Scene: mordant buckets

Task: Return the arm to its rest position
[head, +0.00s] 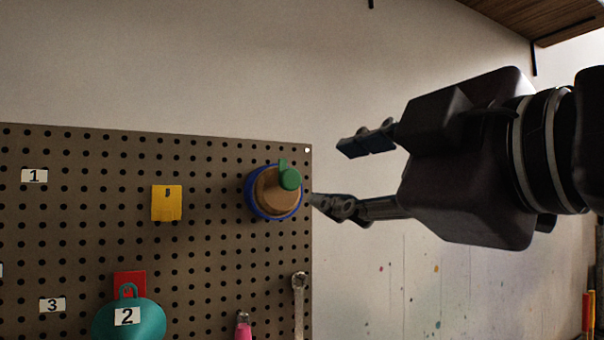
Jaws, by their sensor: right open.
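My right gripper (345,175) comes in from the right with its fingers spread apart and nothing between them. Its lower fingertip lies close to the right edge of the pegboard (215,240). In the picture this fingertip is just right of a round blue-rimmed brown object with a green knob (275,192) on the board. I cannot tell the depth gap between them. My left gripper is out of view.
The pegboard carries a yellow block (167,203), a red piece (129,284), a teal bucket labelled 2 (129,319), a wrench (299,305) and a pink-handled tool (243,328). Labels 1 (34,176) and 3 (52,305) are at left. Bare wall lies above.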

